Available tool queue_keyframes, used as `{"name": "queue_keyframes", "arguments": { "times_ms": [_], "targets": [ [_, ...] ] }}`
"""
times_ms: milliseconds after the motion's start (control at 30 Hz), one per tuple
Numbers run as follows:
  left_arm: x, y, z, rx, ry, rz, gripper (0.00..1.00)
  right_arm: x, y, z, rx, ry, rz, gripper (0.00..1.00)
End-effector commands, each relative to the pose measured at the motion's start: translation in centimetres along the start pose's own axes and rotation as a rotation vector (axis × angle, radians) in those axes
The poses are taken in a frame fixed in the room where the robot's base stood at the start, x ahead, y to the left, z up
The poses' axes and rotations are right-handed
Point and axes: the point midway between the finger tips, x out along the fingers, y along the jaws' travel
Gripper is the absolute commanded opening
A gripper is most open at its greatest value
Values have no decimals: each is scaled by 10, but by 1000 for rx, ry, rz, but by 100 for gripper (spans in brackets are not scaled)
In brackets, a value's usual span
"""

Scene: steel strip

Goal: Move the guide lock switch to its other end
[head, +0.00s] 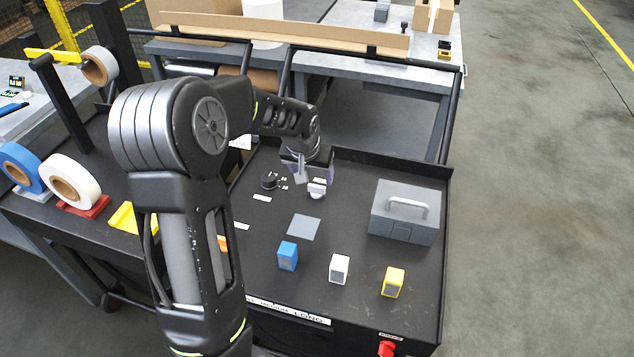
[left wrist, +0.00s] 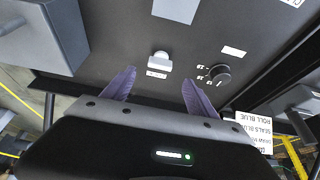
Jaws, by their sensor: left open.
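A small pale switch (head: 317,188) stands up from the black panel, just in front of my left gripper. In the left wrist view the switch (left wrist: 159,62) is a light block on a small base, with a white label beside it too small to read; I take it for the guide lock switch. My left gripper (head: 311,170) is open and empty. In the left wrist view its two purple-grey fingers (left wrist: 158,76) stand either side of the switch's line, tips just short of it. Contact is not visible. The right gripper is out of view.
A black rotary knob (head: 269,181) with small labels is left of the switch. A grey plate (head: 303,227), blue (head: 287,256), white (head: 339,268) and yellow (head: 393,282) blocks lie nearer. A grey handled box (head: 404,212) stands right. A raised rim borders the panel.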

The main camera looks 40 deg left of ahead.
Motion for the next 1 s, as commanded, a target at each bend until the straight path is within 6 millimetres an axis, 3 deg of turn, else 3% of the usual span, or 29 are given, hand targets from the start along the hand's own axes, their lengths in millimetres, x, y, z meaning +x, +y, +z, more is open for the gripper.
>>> {"name": "queue_keyframes", "arguments": {
  "times_ms": [167,600,1000],
  "targets": [
    [9,0,0,0,-1,-1,67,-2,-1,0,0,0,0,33],
    [70,0,0,0,-1,-1,67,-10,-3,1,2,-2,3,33],
    [78,0,0,0,0,0,66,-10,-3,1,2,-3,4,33]
  ]
}}
